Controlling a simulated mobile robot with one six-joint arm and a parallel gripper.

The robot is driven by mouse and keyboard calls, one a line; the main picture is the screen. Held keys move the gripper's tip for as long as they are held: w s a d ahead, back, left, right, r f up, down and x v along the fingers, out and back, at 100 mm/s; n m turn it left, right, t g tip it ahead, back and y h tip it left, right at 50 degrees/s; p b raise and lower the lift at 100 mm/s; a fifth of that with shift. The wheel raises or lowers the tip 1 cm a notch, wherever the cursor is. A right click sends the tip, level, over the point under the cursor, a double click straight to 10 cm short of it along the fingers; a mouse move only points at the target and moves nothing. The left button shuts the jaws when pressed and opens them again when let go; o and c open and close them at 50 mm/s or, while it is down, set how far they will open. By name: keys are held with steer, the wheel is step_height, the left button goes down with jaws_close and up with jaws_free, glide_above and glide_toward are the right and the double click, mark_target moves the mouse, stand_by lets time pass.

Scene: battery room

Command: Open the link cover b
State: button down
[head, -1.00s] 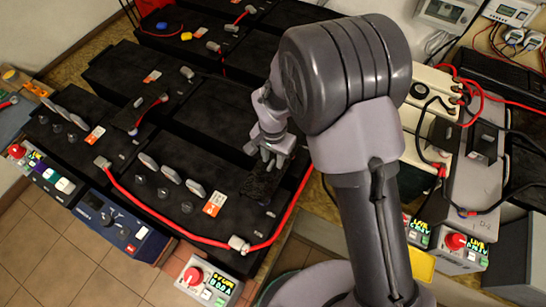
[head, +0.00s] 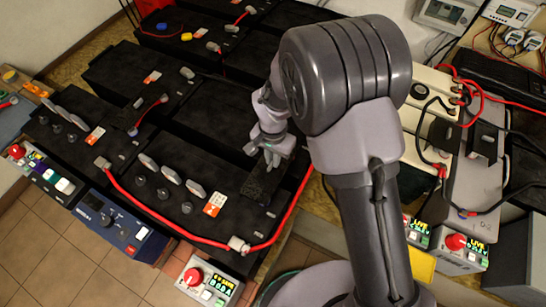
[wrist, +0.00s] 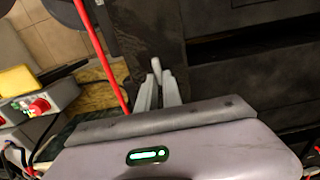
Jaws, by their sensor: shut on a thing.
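The link cover (head: 262,186) is a dark flap at the right end of the front black battery (head: 150,205), beside a red cable. My gripper (head: 270,162) is at the cover's far edge, fingers pointing down, shut on it. The cover looks tilted up from the battery top, but its exact angle is hard to tell. In the wrist view my gripper (wrist: 157,82) shows its two pale fingers close together near a small light peg. The cover's held edge is largely hidden by the fingers. I cannot read a letter on it.
A red cable (head: 285,225) curves around the battery's front right corner to a pale connector (head: 238,244). A control box with a red knob (head: 193,276) stands in front. More black batteries (head: 215,110) stand behind. Grey equipment (head: 465,190) with red and black cables is at the right.

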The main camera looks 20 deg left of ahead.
stand_by(0.7)
steer(key=a, duration=1)
steer(key=shift+w+a, duration=0.25)
steer(key=shift+w, duration=0.2)
steer(key=c, duration=1.5)
jaws_free()
step_height(320, 180, up, 17)
steer(key=p, duration=0.6)
steer(key=shift+r, duration=0.2)
